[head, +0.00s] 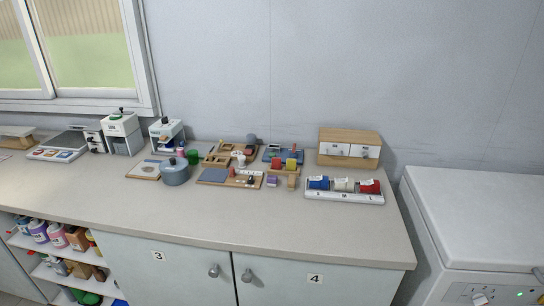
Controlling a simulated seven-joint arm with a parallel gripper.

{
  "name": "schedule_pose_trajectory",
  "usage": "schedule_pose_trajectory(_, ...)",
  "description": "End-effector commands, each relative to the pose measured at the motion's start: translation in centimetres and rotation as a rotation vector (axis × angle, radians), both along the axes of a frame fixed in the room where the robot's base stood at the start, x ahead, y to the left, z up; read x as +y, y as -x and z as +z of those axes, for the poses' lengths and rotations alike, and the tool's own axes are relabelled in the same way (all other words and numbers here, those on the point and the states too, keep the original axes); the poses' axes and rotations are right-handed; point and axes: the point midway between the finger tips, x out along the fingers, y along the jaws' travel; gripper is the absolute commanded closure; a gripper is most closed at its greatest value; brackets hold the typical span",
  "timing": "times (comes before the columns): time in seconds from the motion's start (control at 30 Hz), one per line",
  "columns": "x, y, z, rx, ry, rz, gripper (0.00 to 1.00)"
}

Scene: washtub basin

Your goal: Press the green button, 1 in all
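My gripper is not in this view. No part of my arm shows. A small green spot (519,294) is on the front panel of the white appliance (470,215) at the lower right; it is too small to tell whether it is a button or a light. A low device (62,146) at the left of the counter has a row of small coloured squares along its front edge; I cannot make out a green one among them. A green cylinder (193,157) stands near the middle of the counter.
The long counter (230,224) has a clear front strip. On it are a blue-grey pot (174,173), several small boards, a wooden drawer box (349,147), a tray with coloured rolls (345,197) and two machines. Cupboards marked 3 and 4 and open shelves lie below.

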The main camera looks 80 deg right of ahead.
Motion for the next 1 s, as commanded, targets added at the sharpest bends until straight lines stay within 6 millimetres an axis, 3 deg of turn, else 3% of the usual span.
schedule_pose_trajectory(0.2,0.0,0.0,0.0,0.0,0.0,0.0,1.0)
schedule_pose_trajectory(1.0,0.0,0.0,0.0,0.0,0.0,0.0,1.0)
